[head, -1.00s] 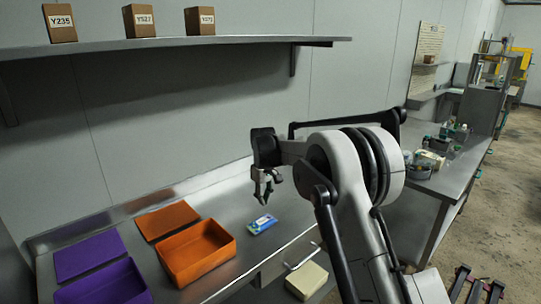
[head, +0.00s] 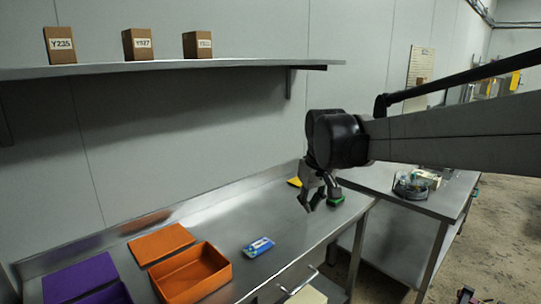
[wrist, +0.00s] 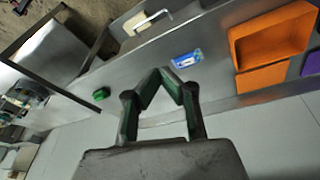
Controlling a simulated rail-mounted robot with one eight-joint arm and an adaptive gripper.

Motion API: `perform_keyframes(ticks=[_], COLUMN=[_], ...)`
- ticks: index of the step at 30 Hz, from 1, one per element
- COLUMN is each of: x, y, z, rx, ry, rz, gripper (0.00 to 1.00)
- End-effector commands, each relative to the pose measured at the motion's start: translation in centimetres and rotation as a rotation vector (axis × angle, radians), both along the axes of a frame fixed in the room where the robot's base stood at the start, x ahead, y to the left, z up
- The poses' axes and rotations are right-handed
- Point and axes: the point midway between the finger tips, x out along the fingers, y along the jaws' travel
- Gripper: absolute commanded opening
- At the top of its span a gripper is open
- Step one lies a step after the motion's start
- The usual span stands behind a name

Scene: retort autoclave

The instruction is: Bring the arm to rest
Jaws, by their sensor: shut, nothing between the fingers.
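My gripper (head: 314,198) hangs above the right part of the steel bench (head: 235,222), near its wall side. It also shows in the wrist view (wrist: 160,72), where its green-lined fingers meet at the tips. It is shut and holds nothing. My arm reaches in from the right of the head view, with its forearm nearly level.
A blue-and-white packet (head: 258,247) lies on the bench, left of my gripper. Orange (head: 222,270) and purple (head: 125,297) bins stand further left. A green item (head: 336,201) is close by my gripper in the picture. A shelf (head: 170,68) with boxes (head: 137,44) runs above.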

Motion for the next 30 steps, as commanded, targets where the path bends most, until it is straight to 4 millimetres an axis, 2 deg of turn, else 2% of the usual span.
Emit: perform_keyframes(ticks=[1, 6, 14, 20, 24, 30], x=[-1.6, -6.1, -13.1, -18.4, -21.9, -26.1], y=[-0.7, -2.7, -5.3, -6.9, -7.9, -9.0], z=[0.3, 1.1, 0.7, -0.6, -2.1, -4.7], rx=[0.005, 0.023, 0.052, 0.076, 0.093, 0.116], ry=[-0.012, -0.06, -0.132, -0.188, -0.226, -0.279], rz=[-0.017, -0.074, -0.161, -0.226, -0.27, -0.329], gripper=[0.0, 0.0, 0.0, 0.0, 0.0, 0.0])
